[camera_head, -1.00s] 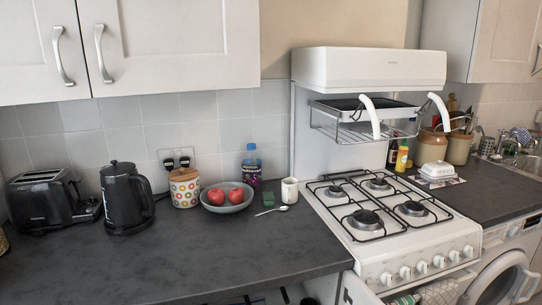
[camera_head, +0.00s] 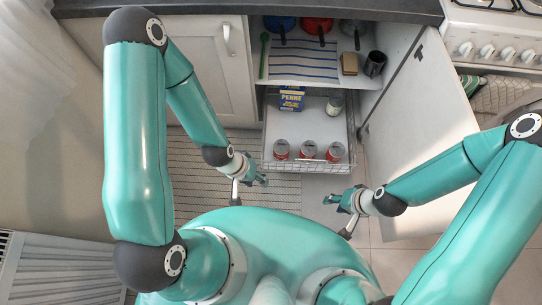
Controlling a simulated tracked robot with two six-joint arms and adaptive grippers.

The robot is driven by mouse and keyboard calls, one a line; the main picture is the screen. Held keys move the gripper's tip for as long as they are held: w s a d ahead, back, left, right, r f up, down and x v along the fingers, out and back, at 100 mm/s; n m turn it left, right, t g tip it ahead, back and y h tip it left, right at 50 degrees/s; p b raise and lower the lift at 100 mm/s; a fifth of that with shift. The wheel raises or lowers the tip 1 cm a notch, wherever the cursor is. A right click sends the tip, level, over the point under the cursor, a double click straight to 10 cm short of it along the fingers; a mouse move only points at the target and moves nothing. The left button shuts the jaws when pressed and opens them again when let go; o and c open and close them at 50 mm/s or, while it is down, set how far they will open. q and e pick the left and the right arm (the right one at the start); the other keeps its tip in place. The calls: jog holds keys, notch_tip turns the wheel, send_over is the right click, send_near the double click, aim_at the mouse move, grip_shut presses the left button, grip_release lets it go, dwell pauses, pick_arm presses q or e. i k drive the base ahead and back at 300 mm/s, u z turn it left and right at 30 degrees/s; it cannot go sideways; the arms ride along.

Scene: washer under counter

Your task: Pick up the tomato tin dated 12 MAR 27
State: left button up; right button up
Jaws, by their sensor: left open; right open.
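Three red tins stand in a row near the front of a pulled-out wire drawer (camera_head: 262,140) in the open cupboard: a left tin (camera_head: 281,150), a middle tin (camera_head: 308,150) and a right tin (camera_head: 335,152). Their date marks are too small to read, so I cannot tell which is dated 12 MAR 27. My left gripper (camera_head: 262,181) is open and empty, in front of the drawer and left of the tins. My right gripper (camera_head: 328,199) is open and empty, in front of the drawer, below the right tin.
A blue penne box (camera_head: 291,98) and a pale jar (camera_head: 334,105) stand further back in the drawer. Pans (camera_head: 317,25) and a dark mug (camera_head: 375,64) sit on the shelf above. The open cupboard door (camera_head: 420,135) stands at the right. A striped mat (camera_head: 200,185) lies on the floor.

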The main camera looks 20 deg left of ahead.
aim_at(281, 147)
jog(key=u, duration=0.35)
jog(key=k, duration=0.2)
jog(key=u, duration=1.45)
jog(key=k, duration=0.25)
jog(key=z, duration=0.3)
